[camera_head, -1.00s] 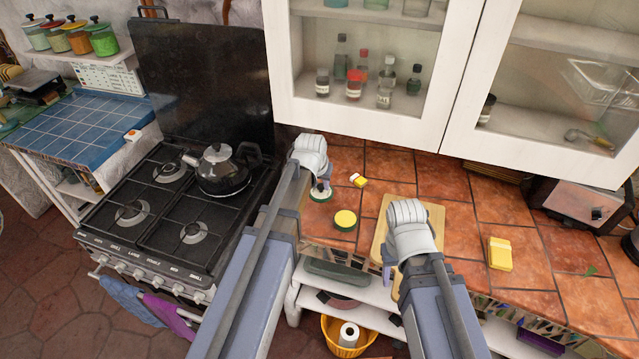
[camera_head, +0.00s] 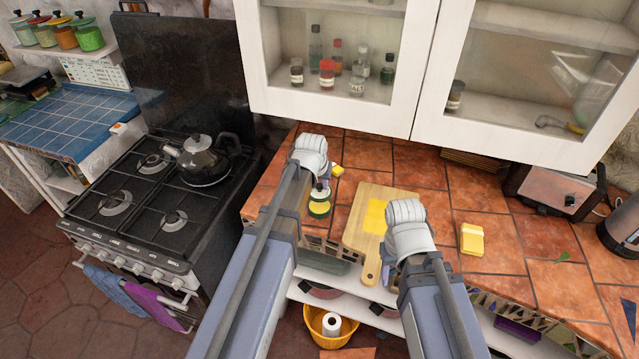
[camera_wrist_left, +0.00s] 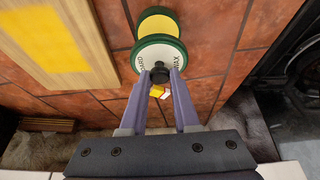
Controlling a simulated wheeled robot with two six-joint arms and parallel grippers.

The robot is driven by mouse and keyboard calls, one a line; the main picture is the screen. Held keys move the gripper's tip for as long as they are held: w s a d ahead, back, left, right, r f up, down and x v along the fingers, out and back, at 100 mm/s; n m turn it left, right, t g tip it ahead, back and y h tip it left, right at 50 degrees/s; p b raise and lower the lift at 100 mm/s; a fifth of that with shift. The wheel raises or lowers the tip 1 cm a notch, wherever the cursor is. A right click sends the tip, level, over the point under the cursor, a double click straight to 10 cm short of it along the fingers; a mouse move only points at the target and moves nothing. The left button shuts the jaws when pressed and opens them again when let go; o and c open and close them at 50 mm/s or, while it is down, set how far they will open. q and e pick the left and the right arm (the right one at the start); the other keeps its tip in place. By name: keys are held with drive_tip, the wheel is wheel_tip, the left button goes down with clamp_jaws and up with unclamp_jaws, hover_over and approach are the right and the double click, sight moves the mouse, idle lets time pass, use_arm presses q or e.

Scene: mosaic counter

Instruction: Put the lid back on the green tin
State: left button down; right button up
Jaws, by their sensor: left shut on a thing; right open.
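My left gripper (camera_head: 322,180) is shut on the black knob (camera_wrist_left: 160,75) of the lid. The lid (camera_wrist_left: 160,54) is round and white with a green rim and dark lettering; it also shows in the head view (camera_head: 320,194). The green tin (camera_head: 319,210) stands open on the counter, with yellow inside. In the left wrist view the tin (camera_wrist_left: 158,24) is partly hidden behind the lid. The lid overlaps the tin's edge in the picture, off its centre; its height above the tin is unclear. My right gripper (camera_head: 387,268) is open by the cutting board, its fingers partly hidden.
A wooden cutting board (camera_head: 352,235) with a yellow patch (camera_head: 376,216) lies right of the tin. A small yellow-and-white item (camera_head: 337,170) is behind the left gripper. The stove (camera_head: 150,200) stands left, cabinets hang above.

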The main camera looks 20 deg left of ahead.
sight(319, 194)
use_arm(q)
drive_tip(key=shift+f+b, duration=2.5)
drive_tip(key=shift+f, duration=0.2)
drive_tip(key=shift+f, duration=0.15)
drive_tip(key=shift+c, duration=0.5)
unclamp_jaws()
idle(0.3)
drive_tip(key=shift+r+p, duration=3.45)
drive_tip(key=shift+r, duration=0.1)
